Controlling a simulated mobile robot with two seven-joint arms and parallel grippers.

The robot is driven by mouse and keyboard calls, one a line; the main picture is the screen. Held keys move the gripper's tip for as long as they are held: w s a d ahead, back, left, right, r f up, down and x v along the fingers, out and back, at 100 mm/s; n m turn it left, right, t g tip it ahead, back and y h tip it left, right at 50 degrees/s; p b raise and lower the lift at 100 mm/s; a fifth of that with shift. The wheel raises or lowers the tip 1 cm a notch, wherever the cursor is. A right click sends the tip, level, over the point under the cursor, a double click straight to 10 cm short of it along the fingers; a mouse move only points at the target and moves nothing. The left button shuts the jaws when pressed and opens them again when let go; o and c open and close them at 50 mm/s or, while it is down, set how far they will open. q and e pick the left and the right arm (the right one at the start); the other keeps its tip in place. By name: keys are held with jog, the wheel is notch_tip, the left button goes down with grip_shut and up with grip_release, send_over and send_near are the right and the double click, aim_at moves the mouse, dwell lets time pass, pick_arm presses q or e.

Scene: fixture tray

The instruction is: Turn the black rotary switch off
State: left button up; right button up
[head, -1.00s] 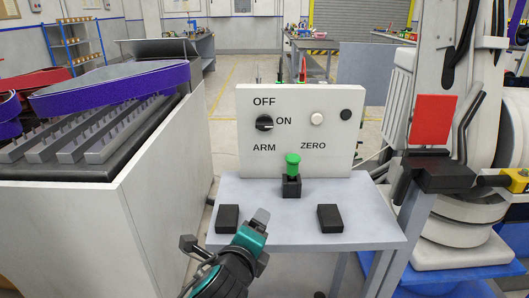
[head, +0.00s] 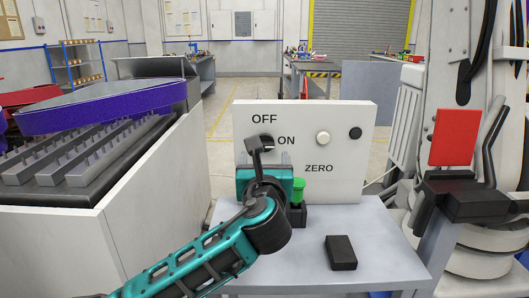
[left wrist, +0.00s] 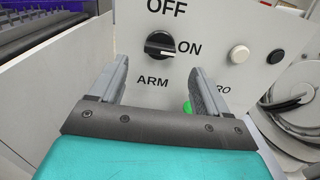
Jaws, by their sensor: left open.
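The black rotary switch (left wrist: 160,44) is on the white panel (left wrist: 225,85), beside the OFF, ON and ARM labels. In the left wrist view its white mark points right, towards ON. My left gripper (left wrist: 161,70) is open and empty. Its two fingers point at the panel, one on each side below the switch, and do not visibly touch it. In the head view the left gripper (head: 262,150) is in front of the panel and hides most of the switch and the ARM label. My right gripper is not in view.
A green-topped button (head: 298,188) stands on the grey table (head: 370,225), close to my left gripper. A black block (head: 340,252) lies on the table at the right. The panel has a white button (head: 323,138) and a black one (head: 355,132). A large machine stands on the left.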

aim_at(265, 147)
pick_arm(q)
jog(key=shift+w+b, duration=0.35)
jog(key=shift+w, duration=2.7)
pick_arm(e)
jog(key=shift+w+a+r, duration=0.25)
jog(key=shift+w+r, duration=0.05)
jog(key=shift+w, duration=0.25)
pick_arm(q)
jog(key=shift+c, duration=0.2)
jog(key=c, duration=1)
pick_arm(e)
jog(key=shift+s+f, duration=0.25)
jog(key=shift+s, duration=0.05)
